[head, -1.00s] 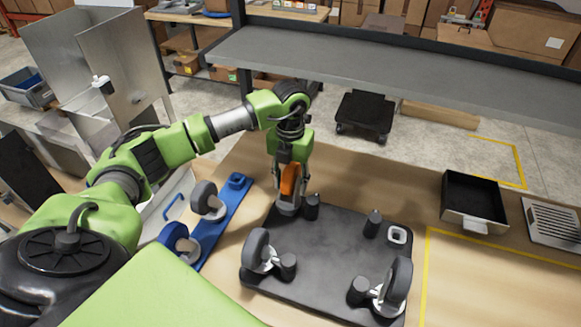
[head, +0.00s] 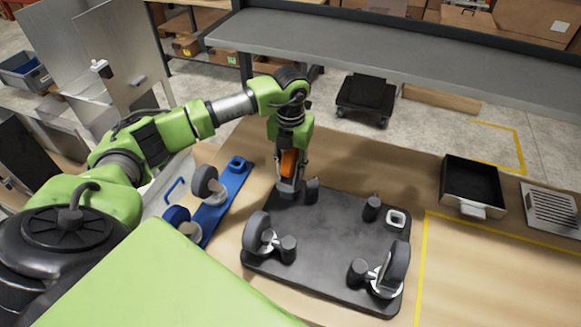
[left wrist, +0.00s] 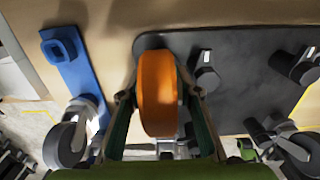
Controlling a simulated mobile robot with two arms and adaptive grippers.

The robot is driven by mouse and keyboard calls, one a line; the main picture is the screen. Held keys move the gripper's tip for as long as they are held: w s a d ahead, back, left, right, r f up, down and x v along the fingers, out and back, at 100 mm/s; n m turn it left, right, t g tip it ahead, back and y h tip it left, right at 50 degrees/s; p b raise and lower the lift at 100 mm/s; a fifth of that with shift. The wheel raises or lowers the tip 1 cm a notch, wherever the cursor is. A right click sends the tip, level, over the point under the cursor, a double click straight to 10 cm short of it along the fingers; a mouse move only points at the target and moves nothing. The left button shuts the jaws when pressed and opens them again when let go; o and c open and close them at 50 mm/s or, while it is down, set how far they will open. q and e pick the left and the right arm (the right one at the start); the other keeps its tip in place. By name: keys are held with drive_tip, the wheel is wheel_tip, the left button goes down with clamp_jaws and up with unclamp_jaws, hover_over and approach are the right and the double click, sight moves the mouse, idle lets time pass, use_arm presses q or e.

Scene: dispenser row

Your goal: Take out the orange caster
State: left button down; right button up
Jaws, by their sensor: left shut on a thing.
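The orange caster (head: 288,162) is at the far left corner of the black dolly plate (head: 330,238), its wheel between the fingers of my left gripper (head: 289,175). In the left wrist view the orange wheel (left wrist: 158,95) fills the space between the two fingers, which are shut on it. The caster's lower part is mostly hidden by the gripper in the head view, so I cannot tell whether it still sits in its socket. Grey casters (head: 258,236) (head: 392,270) stand at the near corners of the plate. My right gripper is not in view.
A blue rack (head: 225,195) with grey-wheeled and blue-wheeled casters lies left of the plate. An empty square socket (head: 397,219) is at the plate's far right. A black bin (head: 474,187) and a slotted metal tray (head: 552,212) stand right. A grey shelf (head: 400,60) spans the back.

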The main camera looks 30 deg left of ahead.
sight(291, 153)
use_arm(q)
drive_tip(key=shift+r+p, duration=0.45)
drive_tip(key=shift+r, duration=0.45)
drive_tip(key=shift+r+p, duration=0.55)
drive_tip(key=shift+r, duration=0.4)
drive_tip(key=shift+r, duration=0.1)
drive_tip(key=shift+r+p, duration=0.45)
drive_tip(key=shift+r, duration=0.25)
drive_tip(key=shift+r+p, duration=1.05)
drive_tip(key=shift+r, duration=0.75)
drive_tip(key=shift+f, duration=0.1)
